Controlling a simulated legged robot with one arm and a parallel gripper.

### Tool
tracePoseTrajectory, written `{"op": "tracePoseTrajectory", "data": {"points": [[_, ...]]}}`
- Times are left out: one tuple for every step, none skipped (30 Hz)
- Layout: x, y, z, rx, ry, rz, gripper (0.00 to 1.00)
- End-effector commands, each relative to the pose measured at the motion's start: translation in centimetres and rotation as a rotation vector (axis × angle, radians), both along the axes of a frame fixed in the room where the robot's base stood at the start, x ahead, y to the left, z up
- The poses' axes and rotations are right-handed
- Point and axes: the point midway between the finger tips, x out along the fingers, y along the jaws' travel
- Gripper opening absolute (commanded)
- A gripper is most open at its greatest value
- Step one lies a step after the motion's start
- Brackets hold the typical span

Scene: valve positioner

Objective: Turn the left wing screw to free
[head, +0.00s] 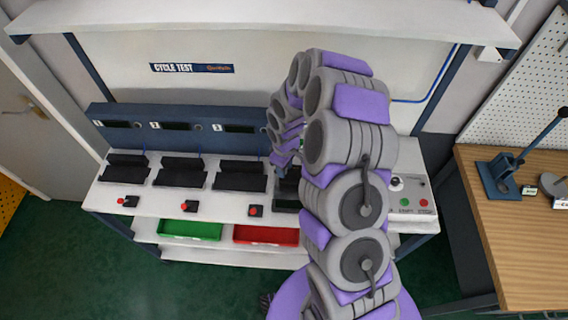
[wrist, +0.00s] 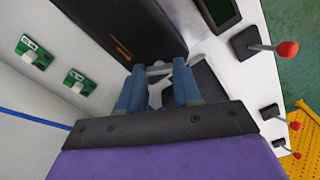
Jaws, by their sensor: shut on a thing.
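In the wrist view my gripper (wrist: 158,84) has its two blue-grey fingers on either side of a small light-grey part, which looks like the wing screw (wrist: 157,69). The fingers are shut on it, and it sits at the edge of a dark housing (wrist: 125,28) with orange lettering. Its exact turn angle is hard to tell, because the fingers hide part of it. A second wing screw cannot be made out. In the head view my arm covers the gripper and the screw, at the right part of the white bench (head: 226,208).
Black cradles (head: 182,170) stand along the bench, with red-knobbed levers (head: 190,206) in front. One red-knobbed lever (wrist: 287,49) is right of my gripper. A green bin (head: 190,230) and a red bin (head: 266,236) sit below. A wooden table (head: 525,230) is at right.

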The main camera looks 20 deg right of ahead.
Motion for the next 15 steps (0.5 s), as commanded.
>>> {"op": "tracePoseTrajectory", "data": {"points": [[-0.26, -0.03, 0.1, -0.001, 0.009, 0.044, 0.03], [-0.26, -0.03, 0.1, -0.001, 0.009, 0.072, 0.03], [-0.26, -0.05, 0.09, -0.001, 0.009, 0.109, 0.03], [-0.26, -0.06, 0.08, -0.001, 0.009, 0.135, 0.03], [-0.26, -0.07, 0.07, -0.002, 0.009, 0.162, 0.03], [-0.27, -0.08, 0.05, -0.002, 0.009, 0.196, 0.03], [-0.27, -0.08, 0.04, -0.002, 0.009, 0.221, 0.03], [-0.29, -0.08, 0.02, -0.001, 0.01, 0.245, 0.03], [-0.29, -0.08, 0.0, -0.001, 0.01, 0.275, 0.03], [-0.29, -0.09, -0.01, -0.001, 0.01, 0.296, 0.03], [-0.29, -0.09, -0.02, -0.001, 0.01, 0.317, 0.03], [-0.27, -0.11, -0.03, -0.001, 0.01, 0.343, 0.03], [-0.27, -0.11, -0.04, 0.0, 0.009, 0.361, 0.03], [-0.26, -0.12, -0.05, 0.0, 0.009, 0.379, 0.03], [-0.25, -0.13, -0.06, 0.0, 0.009, 0.4, 0.03]]}}
